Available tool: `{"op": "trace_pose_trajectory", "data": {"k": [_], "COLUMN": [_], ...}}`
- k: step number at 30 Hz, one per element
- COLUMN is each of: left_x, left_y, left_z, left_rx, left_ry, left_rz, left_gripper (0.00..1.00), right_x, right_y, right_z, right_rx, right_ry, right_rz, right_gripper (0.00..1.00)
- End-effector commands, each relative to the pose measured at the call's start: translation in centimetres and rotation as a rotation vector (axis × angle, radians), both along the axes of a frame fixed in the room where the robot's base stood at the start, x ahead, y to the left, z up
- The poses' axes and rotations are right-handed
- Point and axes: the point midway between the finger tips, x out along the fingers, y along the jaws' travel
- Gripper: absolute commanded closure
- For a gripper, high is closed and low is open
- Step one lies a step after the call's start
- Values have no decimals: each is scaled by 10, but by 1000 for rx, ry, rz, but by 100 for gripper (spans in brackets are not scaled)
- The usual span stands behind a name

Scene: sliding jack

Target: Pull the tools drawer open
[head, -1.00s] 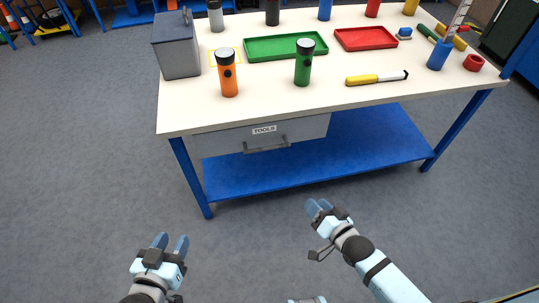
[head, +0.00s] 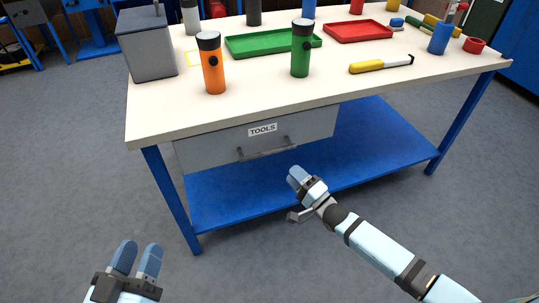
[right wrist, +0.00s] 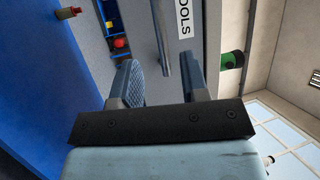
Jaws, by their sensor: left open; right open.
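The tools drawer (head: 215,148) is a grey front under the workbench top, with a white TOOLS label (head: 262,130) and a grey bar handle (head: 267,149). It looks shut. My right gripper (head: 294,176) is below and a little right of the handle, apart from it. In the right wrist view the fingers of my right gripper (right wrist: 160,82) are open, with the handle (right wrist: 162,42) ahead between their lines and the label (right wrist: 184,18) beside it. My left gripper (head: 137,257) is open and empty at the lower left, well away from the drawer.
The workbench (head: 160,112) has blue legs and a blue lower shelf (head: 380,140) under the drawer. The floor before the bench is clear.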

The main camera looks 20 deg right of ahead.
Motion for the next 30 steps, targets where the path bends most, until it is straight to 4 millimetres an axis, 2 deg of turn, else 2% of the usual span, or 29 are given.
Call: {"op": "trace_pose_trajectory", "data": {"k": [7,15,21,28,29,30], "left_x": [-4,-2,-1,-2,-1,-1], "left_y": [-6,-8,-8,-8,-8,-8], "left_z": [19,3,-2,-1,-1,-1], "left_rx": [-66,-46,-39,-38,-39,-39], "left_ry": [-100,-48,-31,-30,-31,-31], "left_rz": [-25,-38,-42,-42,-42,-42], "left_gripper": [57,57,57,57,57,57], "right_x": [49,86,94,94,94,94], "right_y": [23,40,45,45,45,45], "right_z": [12,22,25,25,25,25], "right_rx": [0,-1,-1,-1,-1,-1], "right_ry": [-4,-2,0,0,0,0], "right_rz": [-1,-1,0,0,0,0], "right_gripper": [59,59,59,59,63,73]}}
